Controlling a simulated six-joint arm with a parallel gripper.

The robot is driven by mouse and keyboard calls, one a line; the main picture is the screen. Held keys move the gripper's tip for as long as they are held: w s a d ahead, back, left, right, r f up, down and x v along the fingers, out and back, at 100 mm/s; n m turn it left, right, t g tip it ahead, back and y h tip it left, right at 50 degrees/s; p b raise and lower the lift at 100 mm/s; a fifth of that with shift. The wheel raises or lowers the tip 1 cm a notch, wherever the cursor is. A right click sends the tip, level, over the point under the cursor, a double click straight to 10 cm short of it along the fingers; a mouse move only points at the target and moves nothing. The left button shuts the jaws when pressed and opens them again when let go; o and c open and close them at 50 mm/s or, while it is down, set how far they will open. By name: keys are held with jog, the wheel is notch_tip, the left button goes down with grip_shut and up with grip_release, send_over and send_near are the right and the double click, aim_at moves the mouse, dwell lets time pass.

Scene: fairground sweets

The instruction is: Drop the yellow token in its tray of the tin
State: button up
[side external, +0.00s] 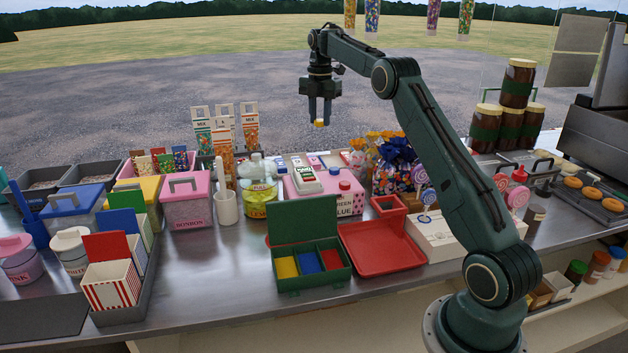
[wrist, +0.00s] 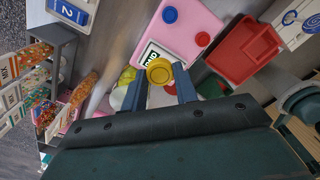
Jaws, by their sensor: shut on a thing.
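My gripper (side external: 319,112) is shut on the yellow token (side external: 319,123) and holds it high above the counter, beyond the tin. The token also shows in the wrist view (wrist: 159,71), between the two fingertips. The green tin (side external: 314,281) stands on the counter with its lid raised at the back. It has a yellow tray (side external: 286,267) at left, a blue tray (side external: 308,263) in the middle and a red tray (side external: 331,260) at right.
A red tray (side external: 383,258) stands right of the tin. A pink box (wrist: 190,25) with round blue and red pieces on top stands behind it. Tall sweet tubes (side external: 250,128) and a clear tub (side external: 259,200) stand behind left. Bare counter lies in front of the tin.

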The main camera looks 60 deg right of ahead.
jog(key=shift+r, duration=1.25)
jog(key=s+a+r+m, duration=0.1)
jog(key=a+r+m, duration=0.15)
jog(key=a, duration=1.75)
jog(key=s+a+f+m, duration=0.3)
jog(key=s+a, duration=0.6)
jog(key=a, duration=0.4)
notch_tip(320, 180, down, 17)
jog(key=shift+d, duration=0.35)
jog(key=shift+f, duration=0.3)
jog(key=shift+f, duration=3.55)
jog(key=shift+f, duration=0.15)
